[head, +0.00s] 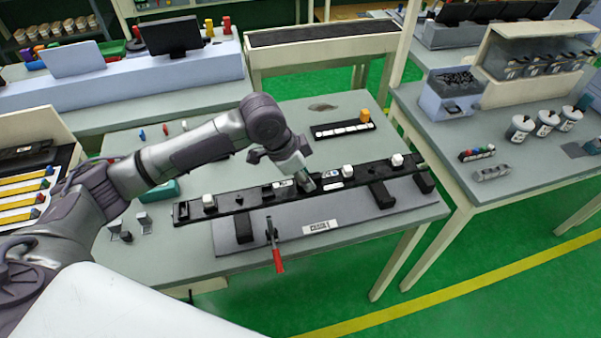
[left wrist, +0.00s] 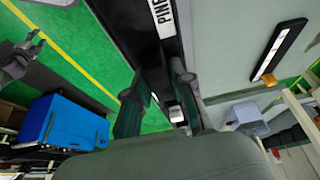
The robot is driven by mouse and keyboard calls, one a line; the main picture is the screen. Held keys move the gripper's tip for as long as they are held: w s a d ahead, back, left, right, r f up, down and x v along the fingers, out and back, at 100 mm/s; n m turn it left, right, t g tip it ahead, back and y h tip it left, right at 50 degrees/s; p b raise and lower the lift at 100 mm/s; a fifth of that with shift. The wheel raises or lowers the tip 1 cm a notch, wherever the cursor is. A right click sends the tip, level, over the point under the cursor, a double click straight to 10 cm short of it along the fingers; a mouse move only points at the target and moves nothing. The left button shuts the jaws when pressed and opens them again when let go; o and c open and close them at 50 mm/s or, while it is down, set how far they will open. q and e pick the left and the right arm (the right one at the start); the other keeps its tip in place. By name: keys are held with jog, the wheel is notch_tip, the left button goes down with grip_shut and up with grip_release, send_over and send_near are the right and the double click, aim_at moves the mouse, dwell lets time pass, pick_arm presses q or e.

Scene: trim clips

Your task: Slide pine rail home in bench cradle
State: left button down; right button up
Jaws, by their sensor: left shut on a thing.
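The pine rail (head: 226,204) is a long black strip with white and dark clips along it. It lies across the bench cradle (head: 350,211), a grey plate with black support blocks; I cannot tell how fully it is seated. My left gripper (head: 306,183) is shut on the rail near its middle. In the left wrist view my left gripper's fingers (left wrist: 157,78) straddle the rail (left wrist: 143,25), whose label reads "PINE". A small grey gripper shape, seemingly my right gripper (left wrist: 24,57), shows at the left edge of that view; its jaw state is unclear.
A red-handled lever (head: 277,256) stands at the cradle's front edge. A short black strip with white pieces and an orange block (head: 343,130) lies behind the rail. Small clips (head: 144,221) lie on the left of the bench. A side table (head: 520,190) stands at right, across a gap.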

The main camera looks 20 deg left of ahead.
pick_arm(q)
jog(key=shift+w+a+f, duration=0.1)
jog(key=shift+w+f, duration=0.05)
jog(key=shift+w, duration=0.2)
jog(key=shift+s+r+p, duration=0.25)
jog(key=shift+r+p, duration=0.05)
jog(key=shift+p, duration=0.4)
jog(key=shift+f+b, duration=0.4)
jog(key=shift+f, duration=0.5)
jog(key=shift+f+b, duration=0.55)
jog(key=shift+f, duration=1.15)
jog(key=shift+f+b, duration=0.45)
jog(key=shift+f, duration=1.45)
pick_arm(e)
jog(key=shift+w+a+f, duration=0.2)
jog(key=shift+f, duration=0.5)
pick_arm(q)
jog(key=shift+w+d+f, duration=0.1)
jog(key=shift+w+d, duration=0.55)
jog(key=shift+d, duration=0.35)
pick_arm(e)
jog(key=shift+a, duration=0.2)
